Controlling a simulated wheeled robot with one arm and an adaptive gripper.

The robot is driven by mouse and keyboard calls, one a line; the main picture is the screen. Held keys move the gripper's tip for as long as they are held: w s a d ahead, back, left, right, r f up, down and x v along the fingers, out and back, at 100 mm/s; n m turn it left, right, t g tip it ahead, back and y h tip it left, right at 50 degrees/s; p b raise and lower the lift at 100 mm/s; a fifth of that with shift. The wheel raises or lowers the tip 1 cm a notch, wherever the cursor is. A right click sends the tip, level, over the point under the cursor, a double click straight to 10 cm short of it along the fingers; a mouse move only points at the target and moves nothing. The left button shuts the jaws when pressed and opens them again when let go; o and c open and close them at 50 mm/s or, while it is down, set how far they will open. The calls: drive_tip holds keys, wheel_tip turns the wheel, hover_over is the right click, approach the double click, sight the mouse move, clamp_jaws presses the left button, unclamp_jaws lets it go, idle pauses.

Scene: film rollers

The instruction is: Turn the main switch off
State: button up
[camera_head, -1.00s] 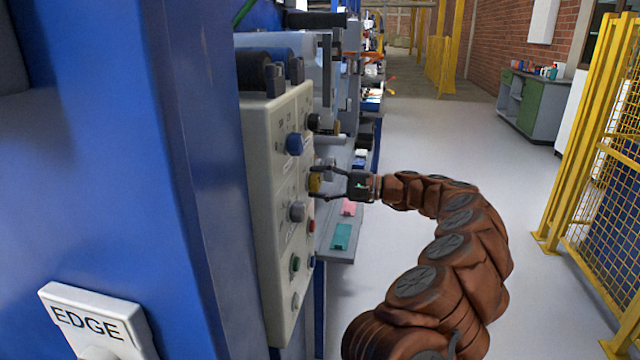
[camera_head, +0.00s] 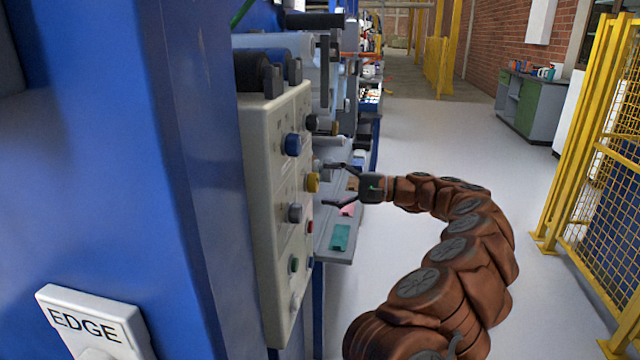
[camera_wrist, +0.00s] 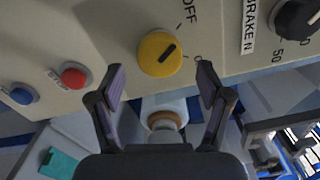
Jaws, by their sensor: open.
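A round yellow knob (camera_head: 312,183) sticks out from the pale control panel (camera_head: 262,200). In the wrist view the yellow knob (camera_wrist: 155,60) has a black pointer slanting up and to the right. An OFF label (camera_wrist: 190,12) is printed to its upper right, and a second, partly hidden label lies to its right. My gripper (camera_head: 327,185) is open and empty in front of the knob, apart from it, with a finger above and below. In the wrist view my gripper (camera_wrist: 161,67) has its fingertips on either side, just below the knob.
A blue knob (camera_head: 292,144), a grey knob (camera_head: 295,213) and small buttons share the panel. The wrist view shows a red button (camera_wrist: 75,76) and a black dial (camera_wrist: 296,18). A yellow fence (camera_head: 590,150) stands right; the aisle floor is clear.

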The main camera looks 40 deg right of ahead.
drive_tip(key=v, duration=0.9)
idle(0.3)
